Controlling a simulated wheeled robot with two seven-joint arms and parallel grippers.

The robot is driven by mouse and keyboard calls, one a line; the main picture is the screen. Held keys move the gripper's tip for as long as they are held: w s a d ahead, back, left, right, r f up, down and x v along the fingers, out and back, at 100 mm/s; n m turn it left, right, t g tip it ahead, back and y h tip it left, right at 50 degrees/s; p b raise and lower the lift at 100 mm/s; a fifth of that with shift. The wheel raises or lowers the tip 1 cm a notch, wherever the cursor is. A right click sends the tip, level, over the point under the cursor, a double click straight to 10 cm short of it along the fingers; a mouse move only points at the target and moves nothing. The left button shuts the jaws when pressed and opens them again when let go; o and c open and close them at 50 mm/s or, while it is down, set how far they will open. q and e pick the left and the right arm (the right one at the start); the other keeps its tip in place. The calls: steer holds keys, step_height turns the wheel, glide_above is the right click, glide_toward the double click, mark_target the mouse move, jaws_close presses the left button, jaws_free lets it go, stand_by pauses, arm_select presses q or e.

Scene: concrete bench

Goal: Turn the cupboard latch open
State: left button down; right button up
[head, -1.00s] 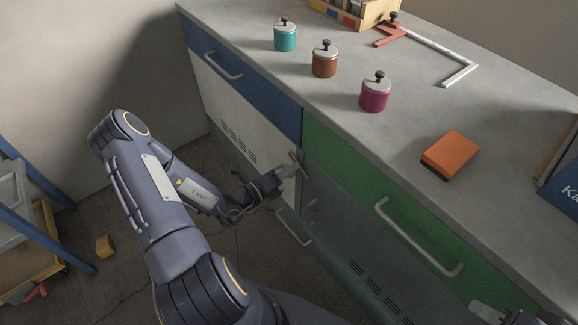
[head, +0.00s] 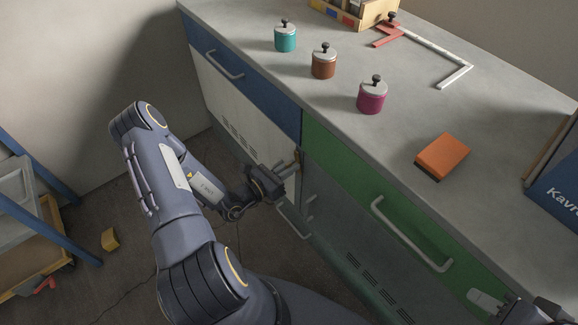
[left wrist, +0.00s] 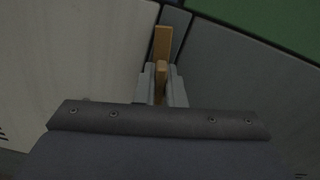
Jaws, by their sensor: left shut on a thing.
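The cupboard latch (head: 297,156) is a small tan bar at the seam between the cream door (head: 243,105) and the grey-green door (head: 345,225), just below the drawers. My left gripper (head: 288,169) is at the latch, its jaws shut on it. In the left wrist view the latch (left wrist: 163,42) stands nearly upright in the picture, with a tan part between the two grey fingers of my gripper (left wrist: 161,90). My right gripper (head: 490,299) shows only partly at the lower right, by the green drawer, apart from the latch. Its jaw opening is not clear.
The green drawer (head: 340,165) and blue drawer (head: 250,85) have protruding handles. On the benchtop stand teal, brown and magenta jars, an orange block (head: 442,156) and a clamp (head: 440,55). A blue-framed trolley (head: 45,180) stands at the left.

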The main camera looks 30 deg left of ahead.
arm_select(q)
steer(key=shift+m, duration=1.1)
steer(key=c, duration=1.5)
jaws_free()
steer(key=p+v, duration=0.1)
steer(key=v, duration=0.6)
steer(key=shift+s+a, duration=0.15)
steer(key=shift+s, duration=0.2)
